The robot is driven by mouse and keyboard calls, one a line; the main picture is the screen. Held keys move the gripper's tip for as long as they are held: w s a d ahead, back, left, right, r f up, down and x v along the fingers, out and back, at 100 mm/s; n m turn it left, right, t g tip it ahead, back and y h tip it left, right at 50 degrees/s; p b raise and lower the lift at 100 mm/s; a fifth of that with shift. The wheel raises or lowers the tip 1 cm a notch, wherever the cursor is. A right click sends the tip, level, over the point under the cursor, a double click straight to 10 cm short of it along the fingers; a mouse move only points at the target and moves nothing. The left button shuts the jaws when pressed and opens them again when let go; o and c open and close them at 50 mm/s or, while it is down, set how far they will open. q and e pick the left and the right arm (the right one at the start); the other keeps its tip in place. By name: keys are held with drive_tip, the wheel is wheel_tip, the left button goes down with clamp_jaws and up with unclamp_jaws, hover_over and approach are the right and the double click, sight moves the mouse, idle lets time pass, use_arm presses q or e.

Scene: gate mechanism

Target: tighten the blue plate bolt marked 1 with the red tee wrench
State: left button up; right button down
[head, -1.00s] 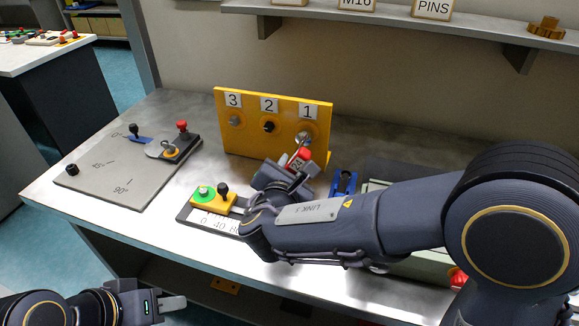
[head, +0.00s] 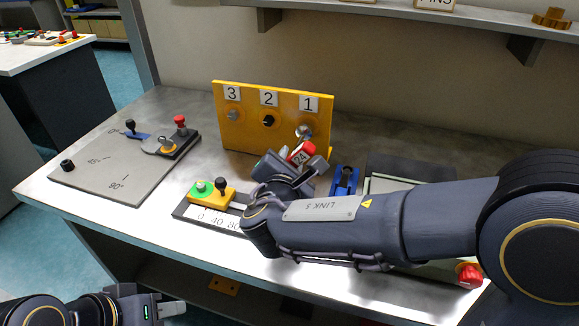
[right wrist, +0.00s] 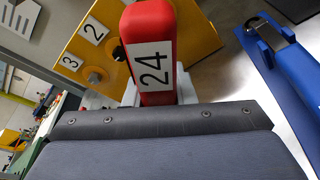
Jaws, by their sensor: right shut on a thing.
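A yellow plate (head: 228,138) stands upright at the back of the bench, with bolts under labels 3, 2 and 1; no blue plate shows here. Bolt 1 (head: 304,130) is at the right, partly covered by the wrench's end. My right gripper (head: 300,166) is shut on the red wrench (head: 302,152), marked 24, just in front of bolt 1. I cannot tell whether its socket is seated on the bolt. In the right wrist view, the red handle (right wrist: 152,40) hides bolt 1. My left gripper (head: 172,308) is low at the front left, away from the bench top; its opening is unclear.
A blue bracket (head: 345,181) stands right of my right gripper. A yellow block with a green button (head: 202,187) sits on a scale in front of the plate. A grey angle board (head: 110,170) lies at left. A red knob (head: 470,274) is at the front right.

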drive_tip(key=shift+w+m+b, duration=0.1)
drive_tip(key=shift+m+b, duration=0.3)
drive_tip(key=shift+b, duration=0.5)
drive_tip(key=shift+r, duration=0.1)
drive_tip(key=s+a, duration=0.2)
drive_tip(key=s, duration=0.4)
drive_tip(key=shift+b, duration=0.3)
